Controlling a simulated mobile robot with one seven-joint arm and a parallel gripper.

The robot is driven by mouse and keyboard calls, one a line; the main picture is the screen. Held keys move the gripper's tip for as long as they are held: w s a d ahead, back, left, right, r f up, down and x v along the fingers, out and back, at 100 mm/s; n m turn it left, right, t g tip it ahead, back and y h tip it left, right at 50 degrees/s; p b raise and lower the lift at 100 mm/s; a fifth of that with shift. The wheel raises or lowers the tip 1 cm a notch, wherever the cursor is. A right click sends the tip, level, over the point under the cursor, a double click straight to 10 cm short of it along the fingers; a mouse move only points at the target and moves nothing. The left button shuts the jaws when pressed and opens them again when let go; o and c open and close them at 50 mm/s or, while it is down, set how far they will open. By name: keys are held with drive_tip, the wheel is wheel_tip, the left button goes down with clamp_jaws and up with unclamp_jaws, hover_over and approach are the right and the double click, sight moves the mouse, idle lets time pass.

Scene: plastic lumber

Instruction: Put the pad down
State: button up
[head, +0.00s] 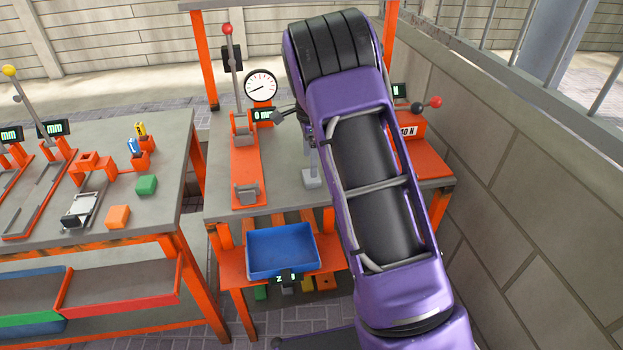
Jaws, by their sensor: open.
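I cannot pick out the pad for certain. A small pale grey block (313,179) sits on the grey top of the middle bench (285,185), at the foot of a thin grey upright, just left of my arm. I cannot tell whether it is the pad. My purple arm rises from the bottom right and bends over at the top, above this bench. My gripper does not show clearly; the arm's bulk hides that area and whatever lies behind it.
An orange fixture (246,165) with a red-knobbed lever and round gauge (261,85) stands left of my arm. A blue tray (281,250) sits lower in front. The left bench (165,155) holds a green block (146,185) and orange block (117,217). A wall (520,170) runs along the right.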

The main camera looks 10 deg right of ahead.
drive_tip(key=f, duration=0.4)
drive_tip(key=shift+s+d+f, duration=0.15)
drive_tip(key=shift+s+f, duration=0.05)
drive_tip(key=shift+f, duration=0.05)
drive_tip(key=shift+c, duration=0.2)
drive_tip(key=shift+r, duration=0.1)
drive_tip(key=c, duration=1.4)
